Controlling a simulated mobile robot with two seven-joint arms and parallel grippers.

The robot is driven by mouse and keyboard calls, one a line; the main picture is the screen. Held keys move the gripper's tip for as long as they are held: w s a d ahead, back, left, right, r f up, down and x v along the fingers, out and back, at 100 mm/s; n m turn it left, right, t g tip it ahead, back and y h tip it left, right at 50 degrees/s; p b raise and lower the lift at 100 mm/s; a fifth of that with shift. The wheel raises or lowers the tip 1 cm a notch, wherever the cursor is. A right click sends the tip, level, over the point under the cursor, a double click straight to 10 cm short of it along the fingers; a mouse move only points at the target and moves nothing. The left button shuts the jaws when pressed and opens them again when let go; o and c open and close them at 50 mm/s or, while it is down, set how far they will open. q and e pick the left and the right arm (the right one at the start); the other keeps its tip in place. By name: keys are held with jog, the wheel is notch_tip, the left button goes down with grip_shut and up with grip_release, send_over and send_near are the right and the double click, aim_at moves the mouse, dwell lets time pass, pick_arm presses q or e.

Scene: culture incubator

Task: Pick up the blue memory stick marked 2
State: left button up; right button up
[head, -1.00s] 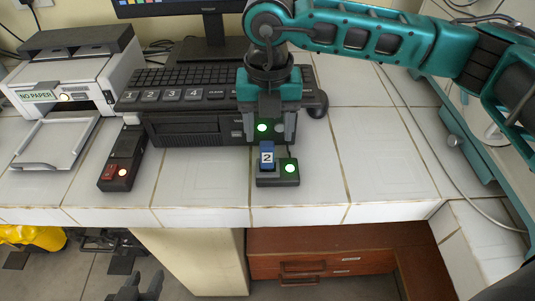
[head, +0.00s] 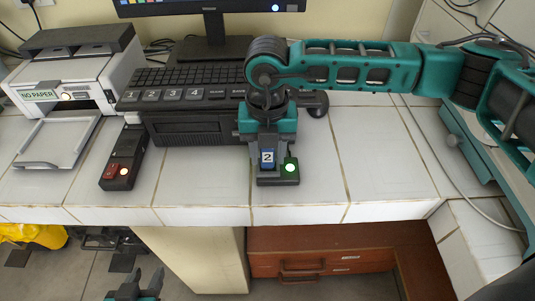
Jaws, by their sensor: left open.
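The blue memory stick marked 2 (head: 267,157) stands upright in a small black dock (head: 278,181) near the counter's front edge. My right gripper (head: 268,149) points down from above, its fingers drawn in close on both sides of the stick. The gripper hides the top of the stick, and the finger contact is too small to see clearly. My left gripper (head: 136,284) is open and empty, low at the bottom of the view, below the counter's front edge.
A black box with a red switch (head: 118,172) lies to the left. A large-keyed keyboard unit (head: 185,95) stands behind the dock. A white printer (head: 72,75) is at far left. The tiled counter (head: 390,165) is clear right of the dock.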

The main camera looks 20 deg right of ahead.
grip_shut()
jog(key=shift+r, duration=0.1)
